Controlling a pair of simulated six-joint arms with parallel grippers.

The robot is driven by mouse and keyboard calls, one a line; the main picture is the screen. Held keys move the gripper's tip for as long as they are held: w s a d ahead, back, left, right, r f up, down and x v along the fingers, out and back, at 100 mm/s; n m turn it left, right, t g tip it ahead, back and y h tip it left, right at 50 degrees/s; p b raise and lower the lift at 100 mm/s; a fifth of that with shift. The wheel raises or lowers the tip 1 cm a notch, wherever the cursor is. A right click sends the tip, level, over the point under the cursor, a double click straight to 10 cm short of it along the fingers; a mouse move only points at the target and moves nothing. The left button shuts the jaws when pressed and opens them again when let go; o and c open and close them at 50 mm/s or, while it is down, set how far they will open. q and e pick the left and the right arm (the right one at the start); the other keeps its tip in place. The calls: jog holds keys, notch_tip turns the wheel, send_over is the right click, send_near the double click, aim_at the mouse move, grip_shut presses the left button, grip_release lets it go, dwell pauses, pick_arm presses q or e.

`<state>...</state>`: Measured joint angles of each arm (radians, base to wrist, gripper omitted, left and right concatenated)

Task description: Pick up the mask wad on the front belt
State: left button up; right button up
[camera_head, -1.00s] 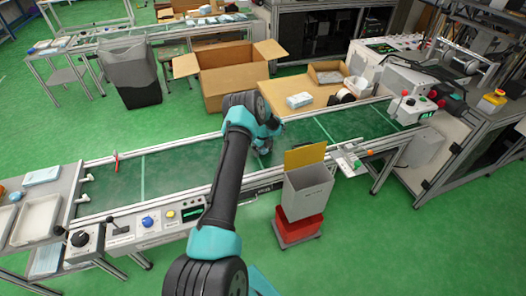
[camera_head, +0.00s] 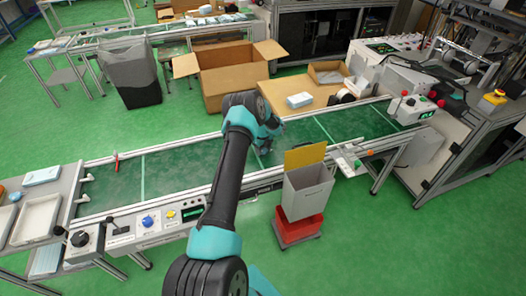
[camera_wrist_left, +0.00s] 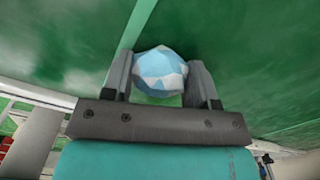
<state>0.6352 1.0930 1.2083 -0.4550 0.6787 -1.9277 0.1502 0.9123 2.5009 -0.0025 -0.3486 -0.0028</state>
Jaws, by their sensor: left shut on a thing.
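The mask wad (camera_wrist_left: 160,72), a crumpled light blue and white ball, sits between the two fingers of my left gripper (camera_wrist_left: 162,82) in the left wrist view. The fingers are shut on it from both sides. In the head view my left gripper (camera_head: 266,147) is over the middle of the front belt (camera_head: 185,172), and the wad is hidden there. The green belt surface fills the background of the wrist view. I cannot tell how far the wad is above the belt. My right gripper is not in view.
A grey bin with a yellow flap (camera_head: 307,188) stands at the belt's near side. A large open carton (camera_head: 228,84) and a table with a small blue-white pack (camera_head: 300,100) are behind the belt. A control panel (camera_head: 148,224) lines the near left edge.

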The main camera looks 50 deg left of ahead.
pick_arm(q)
jog(key=shift+r, duration=0.1)
jog(key=shift+r, duration=0.5)
notch_tip(320, 180, up, 3)
jog(key=shift+f, duration=0.15)
jog(key=s+d, duration=0.3)
jog(key=d, duration=0.1)
jog(key=s+d, duration=0.4)
jog(key=s+d+r, duration=0.1)
jog(key=s+d, duration=0.2)
jog(key=d, duration=0.1)
jog(key=shift+s, duration=0.3)
jog(key=shift+w+r, duration=0.1)
